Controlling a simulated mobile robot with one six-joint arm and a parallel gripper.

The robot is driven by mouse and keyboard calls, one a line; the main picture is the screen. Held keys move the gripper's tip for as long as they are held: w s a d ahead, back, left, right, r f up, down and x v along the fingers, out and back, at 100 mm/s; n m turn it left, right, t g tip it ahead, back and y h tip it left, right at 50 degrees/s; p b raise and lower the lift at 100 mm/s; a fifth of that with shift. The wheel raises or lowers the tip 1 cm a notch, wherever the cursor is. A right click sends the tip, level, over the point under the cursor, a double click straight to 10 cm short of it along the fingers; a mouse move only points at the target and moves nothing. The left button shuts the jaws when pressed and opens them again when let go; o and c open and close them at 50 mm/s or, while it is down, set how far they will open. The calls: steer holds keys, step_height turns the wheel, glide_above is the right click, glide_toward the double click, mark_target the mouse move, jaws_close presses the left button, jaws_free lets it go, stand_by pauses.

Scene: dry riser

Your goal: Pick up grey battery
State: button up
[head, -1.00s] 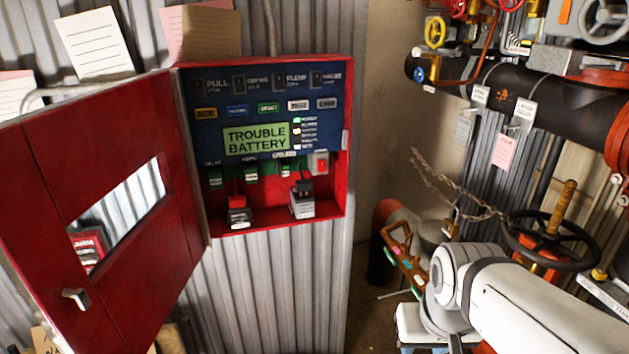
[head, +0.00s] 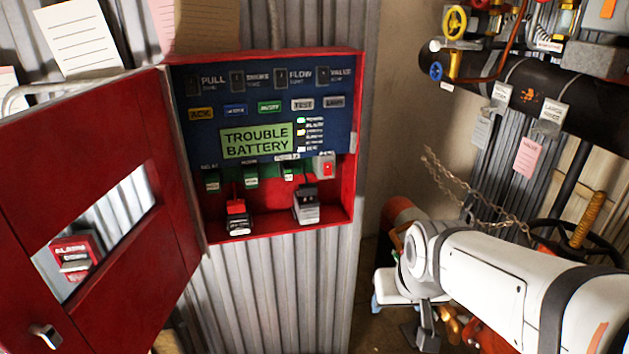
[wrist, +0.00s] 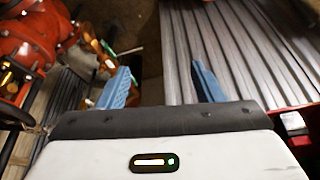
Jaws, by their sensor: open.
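The grey battery (head: 306,207) stands upright on the floor of the open red cabinet, right of centre, with a dark top. A block that looks like it shows at the right edge of the wrist view (wrist: 293,122), beside a red cabinet edge. A black battery with a red top (head: 238,217) stands to its left. My gripper (wrist: 164,82) is open and empty, its two blue fingers wide apart. It is outside the cabinet, low and to its right, apart from the battery. In the head view its fingertips are not clear.
The cabinet's red door (head: 110,225) hangs open to the left. A panel reading "TROUBLE BATTERY" (head: 257,140) is above the batteries. A black pipe (head: 515,95), chain (head: 470,200) and handwheel (head: 590,240) crowd the right. Corrugated wall (head: 285,290) lies below the cabinet.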

steer(key=shift+o, duration=1.1)
steer(key=w+a+r+n+t+y+p, duration=0.1)
steer(key=w+a+t, duration=0.3)
steer(key=w, duration=0.9)
steer(key=shift+w+a+p, duration=0.15)
steer(key=shift+a+p, duration=0.75)
steer(key=shift+a, duration=0.2)
steer(key=n+t+y+p, duration=0.2)
steer(key=t+y+p, duration=0.1)
steer(key=t, duration=0.3)
glide_toward(309, 200)
steer(key=x, duration=0.5)
steer(key=shift+a+f, duration=0.1)
steer(key=shift+f, duration=0.25)
steer(key=shift+p+x, duration=1.45)
steer(key=shift+x, duration=2.3)
steer(key=shift+r, duration=0.1)
steer(key=c, duration=1.5)
steer(key=shift+w, duration=0.1)
jaws_close()
steer(key=shift+r+b, duration=0.2)
steer(key=shift+b, duration=0.1)
